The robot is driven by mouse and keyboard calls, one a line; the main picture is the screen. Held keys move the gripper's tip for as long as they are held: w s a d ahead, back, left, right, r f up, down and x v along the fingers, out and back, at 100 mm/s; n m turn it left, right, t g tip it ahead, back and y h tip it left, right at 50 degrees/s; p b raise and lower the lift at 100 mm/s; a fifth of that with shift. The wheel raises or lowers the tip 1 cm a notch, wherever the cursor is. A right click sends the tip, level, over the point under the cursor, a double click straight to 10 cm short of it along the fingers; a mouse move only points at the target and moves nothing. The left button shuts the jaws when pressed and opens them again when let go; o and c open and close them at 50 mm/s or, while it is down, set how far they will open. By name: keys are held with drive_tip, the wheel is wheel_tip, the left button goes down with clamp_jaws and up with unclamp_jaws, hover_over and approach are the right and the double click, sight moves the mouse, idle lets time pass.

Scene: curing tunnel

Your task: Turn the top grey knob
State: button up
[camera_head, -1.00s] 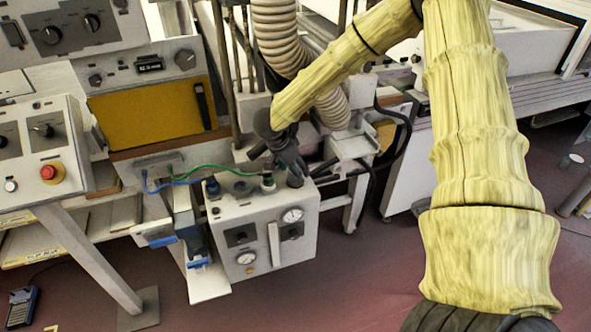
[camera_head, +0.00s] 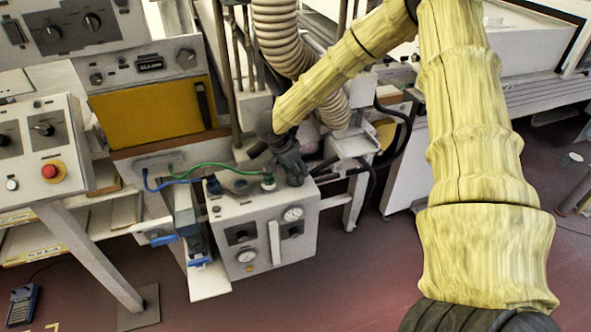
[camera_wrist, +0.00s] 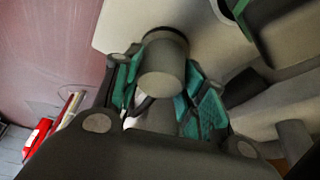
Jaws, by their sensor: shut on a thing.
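The top grey knob (camera_wrist: 163,72) is a plain cylinder on top of the pale control box. It shows in the wrist view between the teal pads of my gripper (camera_wrist: 165,98). The pads are closed around it, one on each side. In the head view my gripper (camera_head: 295,173) points down at the right rear of the box top and hides the knob. The control box (camera_head: 262,218) has dials and a handle on its front.
A corrugated duct (camera_head: 280,40) hangs close behind my arm. A console with a red button (camera_head: 48,171) stands at the left.

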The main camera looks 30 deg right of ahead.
drive_tip(key=shift+r+m+p, duration=0.25)
drive_tip(key=shift+m+p, duration=0.25)
drive_tip(key=shift+p, duration=0.5)
drive_tip(key=shift+f+m+g, duration=0.2)
drive_tip(key=shift+m+g, duration=0.1)
drive_tip(key=o, duration=1)
drive_tip(key=v, duration=1.2)
